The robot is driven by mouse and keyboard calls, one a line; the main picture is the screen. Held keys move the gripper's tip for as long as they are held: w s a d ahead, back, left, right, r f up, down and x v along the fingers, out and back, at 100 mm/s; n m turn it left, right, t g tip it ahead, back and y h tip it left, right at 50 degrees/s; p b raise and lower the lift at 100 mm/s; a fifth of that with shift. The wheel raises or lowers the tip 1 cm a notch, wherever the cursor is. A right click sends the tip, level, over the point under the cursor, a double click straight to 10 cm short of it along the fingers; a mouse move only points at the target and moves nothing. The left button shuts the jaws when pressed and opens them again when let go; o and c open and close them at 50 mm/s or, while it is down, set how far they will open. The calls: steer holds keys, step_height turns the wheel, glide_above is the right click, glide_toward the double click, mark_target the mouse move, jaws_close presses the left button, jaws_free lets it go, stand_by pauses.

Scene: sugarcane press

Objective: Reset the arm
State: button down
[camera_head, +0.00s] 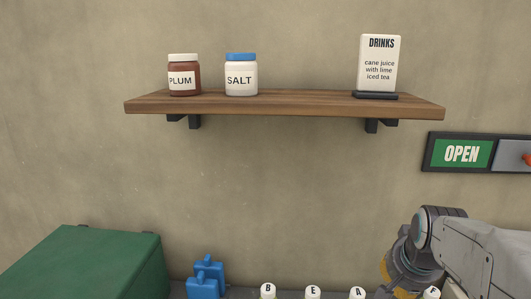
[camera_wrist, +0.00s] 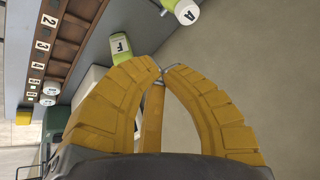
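My gripper (camera_wrist: 161,71) shows in the wrist view with its yellow fingers curved together. The fingertips meet at thin grey metal ends, and no object shows between them. In the head view my arm comes in at the lower right, and only a bit of yellow of the gripper shows beside the wrist; the fingertips are hidden there.
White-capped bottles B (camera_head: 268,291), E (camera_head: 313,292) and A (camera_head: 357,293) line the bottom edge. A green box (camera_head: 85,262) and a blue object (camera_head: 207,277) stand left. A shelf (camera_head: 300,104) is above. A brown numbered board (camera_wrist: 62,40) is upper left in the wrist view.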

steer(key=s+a+f+n+g, duration=0.1)
steer(key=s+a+n, duration=0.3)
steer(key=s, duration=0.5)
steer(key=s+a+f+n+y+p, duration=0.1)
steer(key=s+a+n, duration=0.3)
steer(key=s, duration=0.5)
steer(key=a+f, duration=0.1)
steer(key=a, duration=0.1)
steer(key=shift+s+a+g+y, duration=0.15)
steer(key=shift+a+g+y, duration=0.15)
steer(key=shift+g, duration=0.1)
